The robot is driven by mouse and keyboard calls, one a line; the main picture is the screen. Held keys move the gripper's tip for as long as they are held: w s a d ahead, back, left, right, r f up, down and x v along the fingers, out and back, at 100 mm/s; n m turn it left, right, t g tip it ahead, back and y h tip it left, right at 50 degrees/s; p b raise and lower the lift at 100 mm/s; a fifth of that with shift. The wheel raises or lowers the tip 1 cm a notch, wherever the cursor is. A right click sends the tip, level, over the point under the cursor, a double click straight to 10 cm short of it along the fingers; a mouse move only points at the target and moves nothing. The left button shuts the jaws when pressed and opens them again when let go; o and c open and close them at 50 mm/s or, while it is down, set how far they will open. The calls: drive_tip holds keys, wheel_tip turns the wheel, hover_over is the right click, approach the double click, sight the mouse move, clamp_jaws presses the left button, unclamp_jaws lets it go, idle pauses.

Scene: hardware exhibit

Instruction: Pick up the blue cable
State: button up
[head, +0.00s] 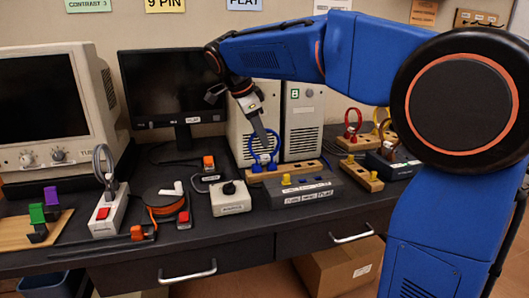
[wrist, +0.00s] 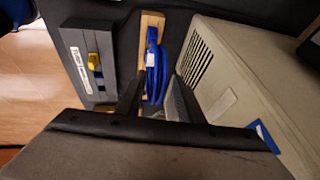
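The blue cable (head: 257,158) is a coiled loop standing upright on a wooden block (head: 289,173) on the desk, in front of the beige computer towers. It also shows in the wrist view (wrist: 155,66), with a small white tag on it. My gripper (head: 262,136) reaches down over the cable from above. In the wrist view my gripper (wrist: 154,97) has its two dark fingers apart, one on each side of the coil. A gap shows between the coil and the left finger; contact on the right side is hard to tell. The lower coil is partly hidden by my gripper.
Two beige towers (head: 303,122) stand close behind. A white joystick box (head: 231,198) and an orange cable coil (head: 164,203) lie to the left. Red and yellow cables stand at the right.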

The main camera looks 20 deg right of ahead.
drive_tip(key=shift+x, duration=1.8)
drive_tip(key=shift+d+r, duration=0.1)
clamp_jaws()
